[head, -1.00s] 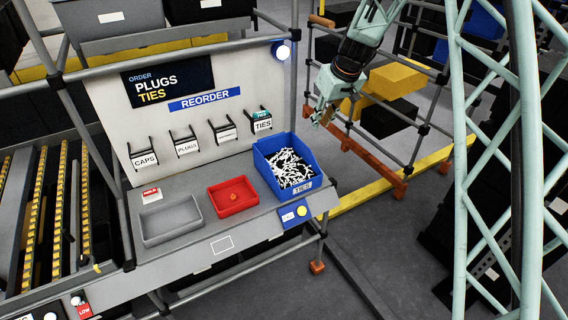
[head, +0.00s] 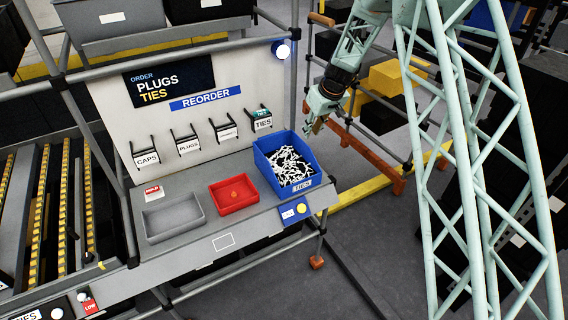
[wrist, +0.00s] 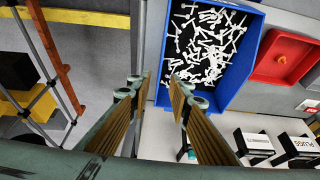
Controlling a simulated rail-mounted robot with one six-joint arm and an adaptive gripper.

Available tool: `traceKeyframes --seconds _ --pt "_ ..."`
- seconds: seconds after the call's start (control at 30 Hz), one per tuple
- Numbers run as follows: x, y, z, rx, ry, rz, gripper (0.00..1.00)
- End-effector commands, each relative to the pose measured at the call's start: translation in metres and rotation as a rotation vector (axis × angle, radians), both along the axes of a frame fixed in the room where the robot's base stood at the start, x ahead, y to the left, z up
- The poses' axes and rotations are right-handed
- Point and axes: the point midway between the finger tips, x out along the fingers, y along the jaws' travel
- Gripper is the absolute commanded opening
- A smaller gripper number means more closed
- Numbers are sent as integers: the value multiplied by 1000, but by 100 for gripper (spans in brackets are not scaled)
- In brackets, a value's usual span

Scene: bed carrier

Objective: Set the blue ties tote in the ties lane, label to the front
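The blue ties tote (head: 262,152) stands on the right end of the grey workbench, full of white and black ties, with its "TIES" label facing the bench's front edge. In the wrist view the tote (wrist: 236,92) lies just beyond my fingertips. My gripper (head: 309,129) hangs to the right of the tote's back right corner, above it. A roller rack (head: 62,205) with yellow-wheeled lanes is at the left; a "TIES" label (head: 25,316) shows partly at the bottom left edge.
A red tray (head: 233,208) with one small orange piece and an empty grey tray (head: 172,232) sit left of the tote. Card holders, including TIES (head: 263,124), hang on the back panel. A rail frame (head: 375,150) stands behind my arm.

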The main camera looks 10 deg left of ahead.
Motion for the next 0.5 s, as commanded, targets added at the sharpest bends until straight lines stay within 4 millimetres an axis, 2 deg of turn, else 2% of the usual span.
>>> traceKeyframes --seconds 0.27,0.5 --pt "1 1 -3 0 0 0 19" --pt "6 4 -18 0 1 -1 19"
